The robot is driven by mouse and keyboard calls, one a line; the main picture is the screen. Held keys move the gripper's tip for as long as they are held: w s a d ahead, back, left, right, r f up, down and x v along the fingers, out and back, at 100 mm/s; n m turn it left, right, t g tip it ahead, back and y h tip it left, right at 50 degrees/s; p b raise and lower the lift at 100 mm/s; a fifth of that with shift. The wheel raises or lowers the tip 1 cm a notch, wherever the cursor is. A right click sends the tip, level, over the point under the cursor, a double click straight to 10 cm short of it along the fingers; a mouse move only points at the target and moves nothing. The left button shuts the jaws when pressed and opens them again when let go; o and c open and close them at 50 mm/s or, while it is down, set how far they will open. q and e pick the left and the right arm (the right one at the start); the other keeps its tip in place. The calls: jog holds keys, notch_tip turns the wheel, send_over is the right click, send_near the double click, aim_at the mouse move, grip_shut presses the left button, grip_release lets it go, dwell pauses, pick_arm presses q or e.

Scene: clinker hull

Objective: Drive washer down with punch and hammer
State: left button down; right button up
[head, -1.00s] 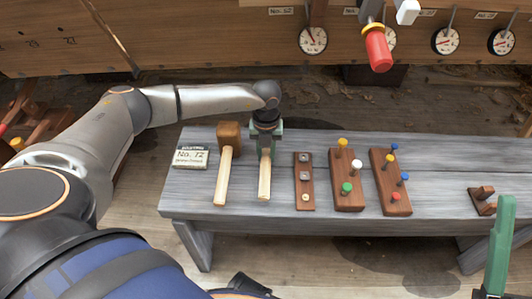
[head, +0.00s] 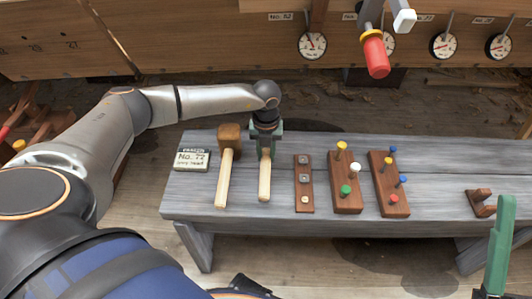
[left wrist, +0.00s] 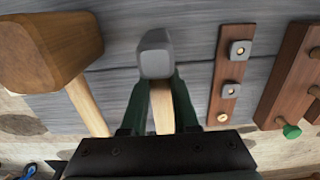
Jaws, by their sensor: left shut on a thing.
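My left gripper (head: 265,147) has its green fingers shut on a hammer with a pale wooden handle (head: 264,182). In the left wrist view its grey head (left wrist: 156,55) shows just beyond the fingers. The hammer is at the bench top; I cannot tell whether it touches it. A brown strip (head: 304,187) to its right bears small square metal washers (left wrist: 240,50) and a round brass-coloured piece (left wrist: 224,117). A green part, seemingly my right gripper (head: 499,245), shows at the lower right edge, its jaw state unclear. I cannot identify the punch for certain.
A wooden mallet (head: 229,137) lies left of the hammer, beside a number card (head: 193,157). Two peg blocks (head: 346,200) (head: 388,200) with coloured pegs stand right of the strip. A red-and-yellow handle (head: 376,55) hangs before the hull (head: 200,40). The bench's right part is mostly clear.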

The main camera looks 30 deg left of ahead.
pick_arm(q)
notch_tip(320, 180, up, 3)
jog(key=p, duration=0.3)
jog(key=shift+r, duration=0.15)
jog(key=shift+r+p, duration=0.7)
jog(key=shift+r, duration=0.1)
pick_arm(e)
jog(key=w+d+f+m+g+h, duration=0.1)
jog(key=w+f+m+h, duration=0.4)
jog(key=w+f+h, duration=0.15)
pick_arm(q)
jog(key=shift+r+p, duration=0.85)
jog(key=shift+r, duration=0.35)
jog(key=shift+r+p, duration=0.4)
jog(key=shift+p, duration=0.25)
jog(key=c, duration=1.3)
grip_release()
grip_shut()
pick_arm(e)
notch_tip(320, 180, down, 16)
jog(key=d+m+g+h, duration=0.1)
jog(key=m+g+h, duration=0.2)
jog(key=g+h, duration=0.2)
jog(key=shift+s+m+g, duration=0.3)
jog(key=shift+s+g, duration=0.1)
jog(key=shift+g, duration=0.5)
